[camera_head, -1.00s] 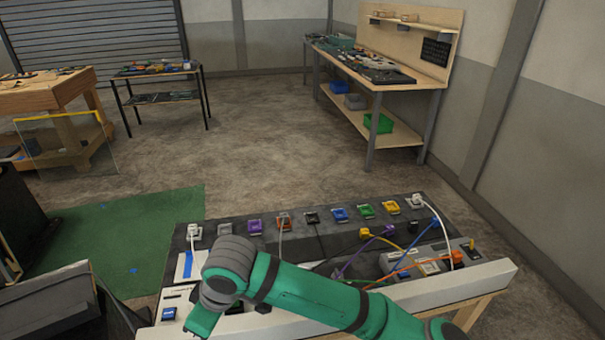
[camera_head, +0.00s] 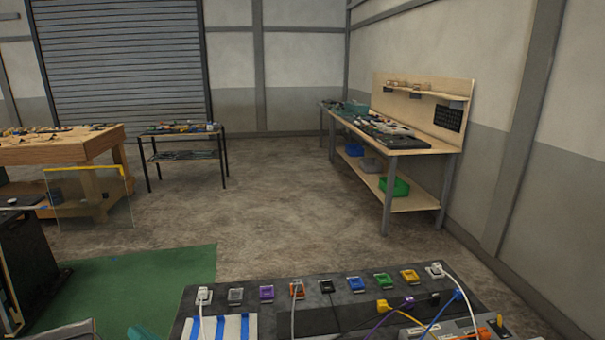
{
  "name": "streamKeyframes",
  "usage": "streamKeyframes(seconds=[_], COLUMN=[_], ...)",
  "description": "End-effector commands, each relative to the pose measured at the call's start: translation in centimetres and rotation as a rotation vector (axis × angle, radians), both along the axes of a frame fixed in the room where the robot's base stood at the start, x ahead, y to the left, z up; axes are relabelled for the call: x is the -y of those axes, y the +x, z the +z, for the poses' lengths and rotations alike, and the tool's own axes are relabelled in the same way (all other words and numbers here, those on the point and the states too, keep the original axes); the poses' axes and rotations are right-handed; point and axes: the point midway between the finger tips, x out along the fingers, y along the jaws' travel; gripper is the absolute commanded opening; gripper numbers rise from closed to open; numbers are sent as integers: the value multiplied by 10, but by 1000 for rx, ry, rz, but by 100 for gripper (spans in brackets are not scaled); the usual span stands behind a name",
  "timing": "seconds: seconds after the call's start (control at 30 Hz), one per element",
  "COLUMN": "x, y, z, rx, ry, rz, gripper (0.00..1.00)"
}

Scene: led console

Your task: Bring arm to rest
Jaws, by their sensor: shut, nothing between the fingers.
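My gripper is not in view. A small dark green piece at the bottom edge, left of the console, may be part of my arm; I cannot tell. The console (camera_head: 330,316) shows only its back part at the bottom of the head view. A row of coloured sockets runs along it, among them a purple one (camera_head: 266,293), a blue one (camera_head: 355,284) and a green one (camera_head: 383,281). White plugs sit at its left end (camera_head: 204,296) and right end (camera_head: 436,270). The console's front is cut off by the frame.
A workbench (camera_head: 388,141) with bins below stands at the back right. A small black table (camera_head: 181,142) and a wooden bench (camera_head: 60,150) stand at the back left. A green mat (camera_head: 150,285) lies left of the console. The middle floor is clear.

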Motion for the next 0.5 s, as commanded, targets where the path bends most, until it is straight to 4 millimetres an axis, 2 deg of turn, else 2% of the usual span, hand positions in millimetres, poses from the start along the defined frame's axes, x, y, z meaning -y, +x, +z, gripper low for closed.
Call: streamKeyframes(seconds=[0.27,0.5], x=[46,97], y=[11,2], z=[-32,-84], rx=[-68,-124], ry=[174,227], rz=[-249,-477], gripper=[0,0])
